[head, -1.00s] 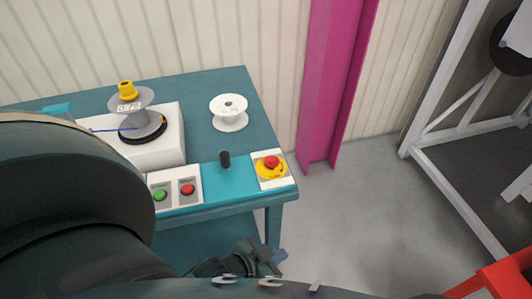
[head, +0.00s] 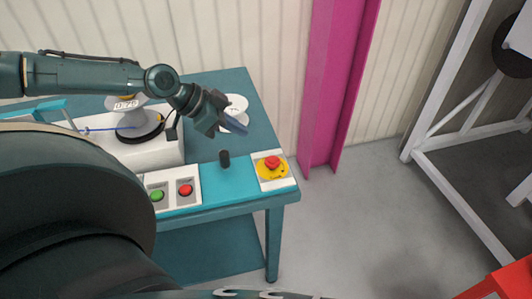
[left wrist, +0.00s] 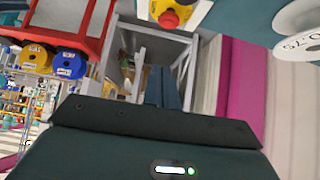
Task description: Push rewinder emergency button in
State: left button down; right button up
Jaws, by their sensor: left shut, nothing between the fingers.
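The emergency button (head: 272,162) is a red mushroom knob on a yellow round base, set on a white plate at the front right corner of the teal rewinder table (head: 228,182). It also shows at the top edge of the left wrist view (left wrist: 168,18), partly cut off. My left gripper (head: 236,125) is shut and empty. It hangs over the table in front of the white empty reel (head: 237,104), up and to the left of the button and apart from it. Its fingers (left wrist: 164,88) show in the left wrist view. My right gripper is not in view.
A black knob (head: 224,158) stands left of the button. Green (head: 156,195) and red (head: 185,189) push buttons sit further left. A grey reel (head: 128,118) on a white unit is partly behind my left arm. A magenta column (head: 338,90) rises right of the table, beside clear floor.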

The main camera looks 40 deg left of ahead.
pick_arm(q)
jog(key=shift+w+a+r, duration=0.15)
jog(key=shift+a+r, duration=0.1)
jog(key=shift+r, duration=0.05)
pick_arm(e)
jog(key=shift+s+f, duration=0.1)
pick_arm(q)
jog(key=b, duration=0.2)
send_over(277, 159)
jog(key=s+a, duration=0.2)
notch_tip(277, 159, down, 7)
jog(key=shift+d+f, duration=0.1)
jog(key=shift+d, duration=0.05)
notch_tip(277, 159, down, 3)
jog(key=shift+s+r, duration=0.1)
jog(key=shift+s, duration=0.05)
jog(key=shift+f, duration=0.6)
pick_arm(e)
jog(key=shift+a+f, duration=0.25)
